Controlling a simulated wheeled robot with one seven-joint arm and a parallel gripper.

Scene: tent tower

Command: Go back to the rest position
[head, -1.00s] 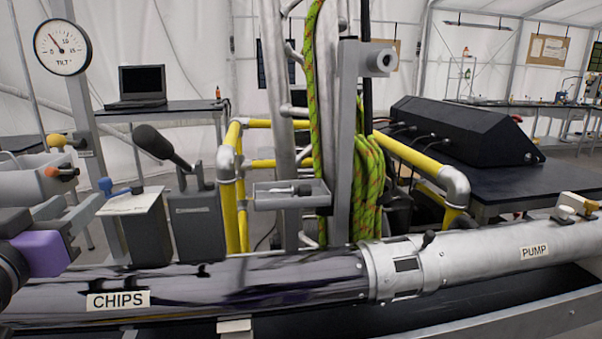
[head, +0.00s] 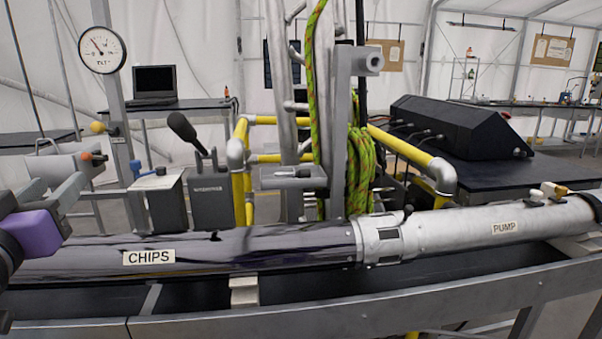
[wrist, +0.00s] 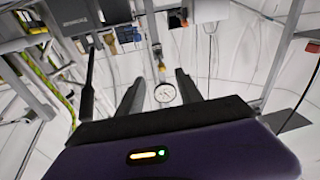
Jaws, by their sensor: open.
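No touch with anything is visible.
The CHIPS tube joins a grey PUMP tube (head: 470,233) on a metal frame (head: 380,308). Behind stand a black-handled lever box (head: 212,204), yellow rails (head: 410,150), a round gauge (head: 102,50) and a black console (head: 460,125). Open air surrounds the fingers.

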